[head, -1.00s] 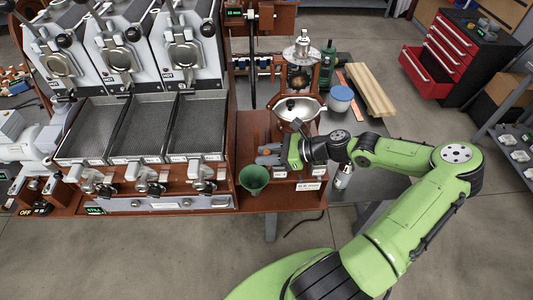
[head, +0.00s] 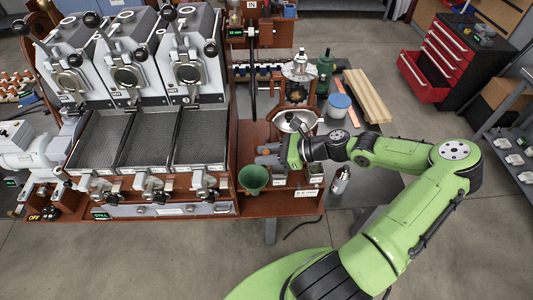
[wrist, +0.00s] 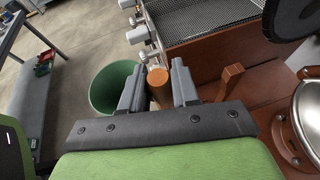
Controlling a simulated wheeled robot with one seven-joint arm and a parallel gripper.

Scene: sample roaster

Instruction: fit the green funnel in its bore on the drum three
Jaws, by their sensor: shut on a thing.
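The green funnel (head: 253,179) is wide-mouthed and upright at the front right of the roaster. It also shows in the wrist view (wrist: 108,90), left of the fingers. My gripper (head: 265,155) is shut on a brown round grip (wrist: 159,84), which appears to be the funnel's handle. The funnel's lower end is hidden, so I cannot tell its height above the brown base. Drum three appears to be the rightmost of three grey drum units (head: 188,68), up and left of my gripper. Its bore cannot be made out.
Mesh trays (head: 200,138) and front levers lie left of the funnel. A metal bowl (head: 295,121) stands just behind my gripper. A blue-lidded tub (head: 339,105) and wooden planks (head: 368,97) are on the bench to the right. A wooden peg (wrist: 230,78) stands right of the fingers.

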